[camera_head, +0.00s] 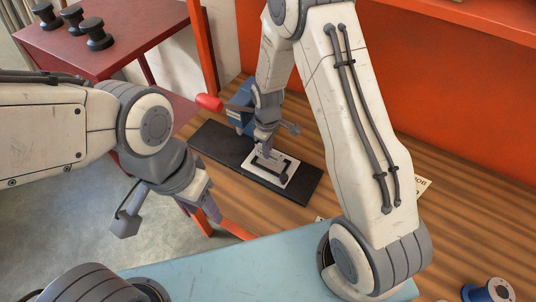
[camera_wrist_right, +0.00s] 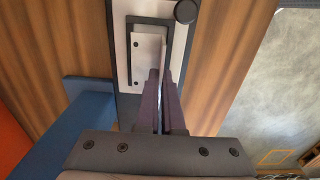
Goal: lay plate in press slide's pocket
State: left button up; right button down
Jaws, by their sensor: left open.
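The press slide (camera_head: 288,176) is a pale plate on a dark rail, with a black L-shaped edge around its pocket and a round black knob. It also shows at the top of the right wrist view (camera_wrist_right: 177,40). My right gripper (camera_head: 265,148) points down over the pocket. In the right wrist view its fingers (camera_wrist_right: 165,72) are close together on a thin pale plate (camera_wrist_right: 148,56), which appears at the pocket inside the black edge. Whether it lies flat or touches the floor I cannot tell. My left gripper (camera_head: 203,209) is open and empty, away to the left.
The press's blue body (camera_head: 238,118) and red handle (camera_head: 209,102) stand beside the slide. The dark rail (camera_head: 222,146) lies on a wooden table. A red side table (camera_head: 130,30) holds black knobbed parts. A blue spool (camera_head: 488,291) is at the bottom right.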

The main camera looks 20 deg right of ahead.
notch_tip(320, 180, down, 3)
jog(key=shift+f+p, duration=0.1)
jog(key=shift+p, duration=0.55)
jog(key=shift+f, duration=0.25)
jog(key=shift+f, duration=0.2)
jog(key=c, duration=1.1)
grip_release()
jog(key=shift+o, duration=0.2)
